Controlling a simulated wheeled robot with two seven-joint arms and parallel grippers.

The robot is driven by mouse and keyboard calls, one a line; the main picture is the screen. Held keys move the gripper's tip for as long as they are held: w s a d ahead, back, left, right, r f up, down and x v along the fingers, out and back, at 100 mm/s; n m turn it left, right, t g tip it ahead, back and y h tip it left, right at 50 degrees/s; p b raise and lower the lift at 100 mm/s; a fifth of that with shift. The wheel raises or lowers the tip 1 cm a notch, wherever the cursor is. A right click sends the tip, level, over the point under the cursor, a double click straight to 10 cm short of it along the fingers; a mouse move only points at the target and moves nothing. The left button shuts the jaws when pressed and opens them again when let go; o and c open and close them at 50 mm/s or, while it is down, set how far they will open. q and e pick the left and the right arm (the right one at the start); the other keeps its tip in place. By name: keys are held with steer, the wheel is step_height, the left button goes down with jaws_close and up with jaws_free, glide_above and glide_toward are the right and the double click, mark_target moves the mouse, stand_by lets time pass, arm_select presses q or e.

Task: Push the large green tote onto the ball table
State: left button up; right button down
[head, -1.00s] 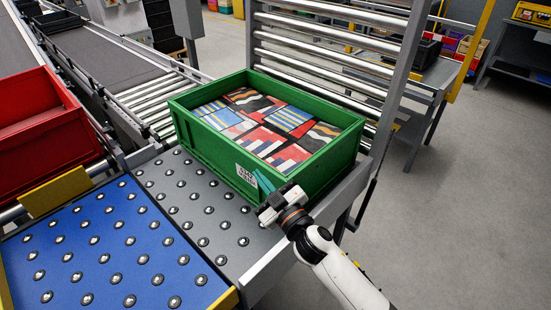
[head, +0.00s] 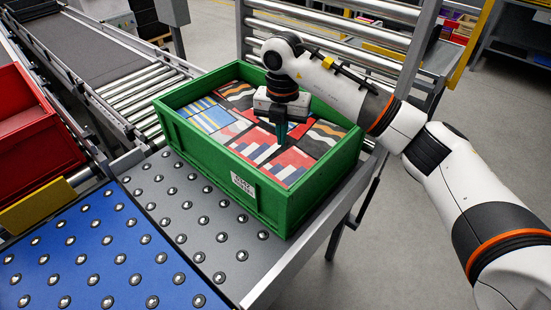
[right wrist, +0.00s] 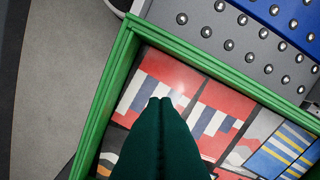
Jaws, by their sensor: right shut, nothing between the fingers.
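The large green tote (head: 222,175) stands upright, filled level with striped, patterned packs (head: 215,117). It has a white label on its near side. The tote sits at the back right of the grey part of the ball table (head: 190,207), and what is under it is hidden. My right gripper (head: 281,140) reaches over the tote's right side and points down, its closed fingers over the packs. In the right wrist view the shut dark green fingers (right wrist: 160,101) hang inside the tote's rim (right wrist: 112,95), with nothing between them. Whether they touch the packs I cannot tell. My left gripper is not in view.
The blue part of the ball table (head: 95,255) lies front left and is clear. A yellow block (head: 38,205) stands at its far edge, beside a red tote (head: 35,125). Rollers (head: 140,105) run behind the green tote. A roller rack (head: 330,45) stands behind it.

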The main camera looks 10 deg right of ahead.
steer(key=p, duration=0.3)
glide_above(281, 182)
step_height(281, 182, down, 10)
steer(key=shift+r, duration=0.25)
steer(key=s+a, duration=0.1)
steer(key=s+p, duration=0.1)
steer(key=s, duration=0.1)
steer(key=shift+a, duration=0.35)
steer(key=shift+s+a+p, duration=0.15)
steer(key=shift+s+p, duration=0.15)
steer(key=shift+s, duration=0.05)
steer(key=shift+f, duration=0.1)
